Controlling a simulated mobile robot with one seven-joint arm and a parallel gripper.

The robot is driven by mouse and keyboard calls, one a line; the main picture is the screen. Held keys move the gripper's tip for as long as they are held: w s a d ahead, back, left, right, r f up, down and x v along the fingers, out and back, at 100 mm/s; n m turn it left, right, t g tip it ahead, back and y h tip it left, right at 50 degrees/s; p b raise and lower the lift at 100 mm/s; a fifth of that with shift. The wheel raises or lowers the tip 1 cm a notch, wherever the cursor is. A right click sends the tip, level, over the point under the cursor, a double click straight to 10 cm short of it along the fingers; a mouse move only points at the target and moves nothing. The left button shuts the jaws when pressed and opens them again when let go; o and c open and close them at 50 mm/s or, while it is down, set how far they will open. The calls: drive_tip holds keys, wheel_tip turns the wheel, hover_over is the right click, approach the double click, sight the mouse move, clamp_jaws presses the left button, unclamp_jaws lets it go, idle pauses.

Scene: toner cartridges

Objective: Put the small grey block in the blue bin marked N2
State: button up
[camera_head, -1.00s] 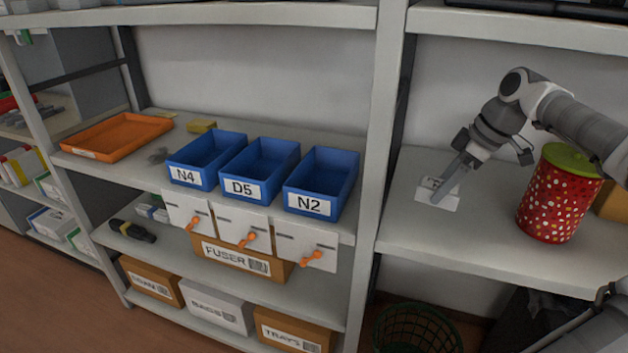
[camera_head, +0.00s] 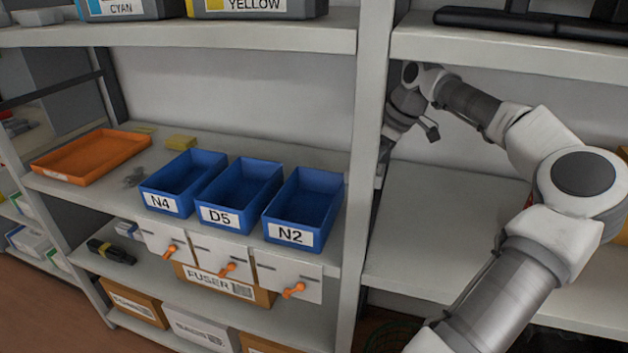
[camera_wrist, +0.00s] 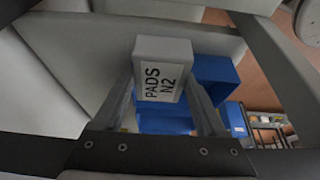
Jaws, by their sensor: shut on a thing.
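The small grey block (camera_wrist: 178,50), labelled "PADS N2", is clamped between the two fingers of my gripper (camera_wrist: 162,85) in the wrist view. The blue bin marked N2 (camera_head: 291,236) stands at the right end of three blue bins on the left-hand shelf; its visible inside looks empty. In the head view my gripper is largely hidden behind the upright post, to the right of that bin, and the block cannot be seen there. Blue bin surfaces (camera_wrist: 215,78) show beyond the block in the wrist view; I cannot tell which bin they belong to.
Bins D5 (camera_head: 217,217) and N4 (camera_head: 160,202) stand left of N2. An orange tray (camera_head: 92,157) lies farther left. The shelf post (camera_head: 367,150) separates the two bays, and a shelf (camera_head: 200,37) runs above. My arm crosses the right bay.

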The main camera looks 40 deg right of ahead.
drive_tip(key=w+a+f, duration=0.1)
drive_tip(key=w+a, duration=0.1)
drive_tip(key=w, duration=0.3)
drive_tip(key=w+a+f+b, duration=0.1)
drive_tip(key=w+a+f, duration=0.1)
drive_tip(key=w, duration=0.4)
drive_tip(key=shift+a+f, duration=0.25)
drive_tip(key=shift+a, duration=0.55)
drive_tip(key=shift+s, duration=0.1)
drive_tip(key=shift+f+b, duration=0.65)
drive_tip(key=shift+b, duration=0.2)
drive_tip(key=o, duration=1.5)
drive_tip(key=shift+c, duration=0.2)
drive_tip(key=shift+r, duration=0.2)
